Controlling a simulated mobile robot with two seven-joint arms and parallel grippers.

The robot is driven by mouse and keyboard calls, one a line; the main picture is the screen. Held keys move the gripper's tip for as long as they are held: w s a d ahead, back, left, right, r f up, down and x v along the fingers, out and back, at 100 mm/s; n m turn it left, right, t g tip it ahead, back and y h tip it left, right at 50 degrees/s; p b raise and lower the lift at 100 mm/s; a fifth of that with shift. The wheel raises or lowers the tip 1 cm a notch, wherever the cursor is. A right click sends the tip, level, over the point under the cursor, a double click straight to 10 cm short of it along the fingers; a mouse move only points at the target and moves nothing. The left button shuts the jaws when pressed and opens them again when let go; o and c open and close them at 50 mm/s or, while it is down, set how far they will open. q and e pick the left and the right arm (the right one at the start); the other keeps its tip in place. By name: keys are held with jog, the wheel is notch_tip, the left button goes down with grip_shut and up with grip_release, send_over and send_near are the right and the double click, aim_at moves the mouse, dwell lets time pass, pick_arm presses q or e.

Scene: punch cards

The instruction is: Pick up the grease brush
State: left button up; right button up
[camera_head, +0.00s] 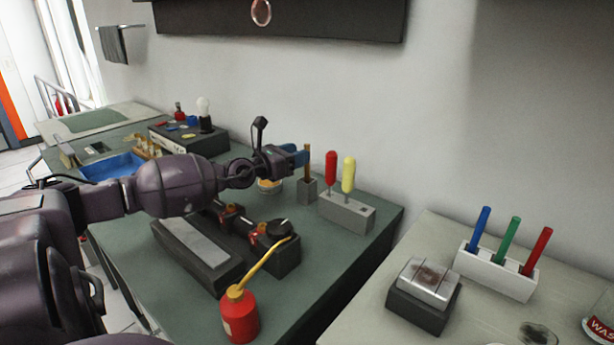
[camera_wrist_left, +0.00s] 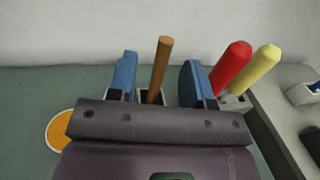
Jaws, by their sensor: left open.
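A brown wooden handle, which looks like the grease brush (camera_head: 308,161), stands upright in a small grey holder (camera_head: 307,188) at the back of the green workbench. Its lower end is hidden in the holder. My left gripper (camera_head: 298,156) is open right at the handle, its blue fingers at about handle height. In the left wrist view the brush handle (camera_wrist_left: 160,66) shows between the two open fingers of the left gripper (camera_wrist_left: 158,80), with space on both sides. My right gripper is not in view.
Red (camera_head: 331,168) and yellow (camera_head: 348,174) handled tools stand in a grey block (camera_head: 346,212) just right of the brush. A red oil can (camera_head: 240,312) stands at the front. A white rack (camera_head: 496,271) with several coloured pens is on the right table. The wall is close behind.

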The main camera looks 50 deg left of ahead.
pick_arm(q)
jog(key=shift+w+d+f, duration=0.1)
jog(key=shift+w+d, duration=0.1)
jog(key=shift+w, duration=1.2)
jog(key=shift+w+d, duration=0.15)
jog(key=shift+w, duration=1.2)
grip_shut()
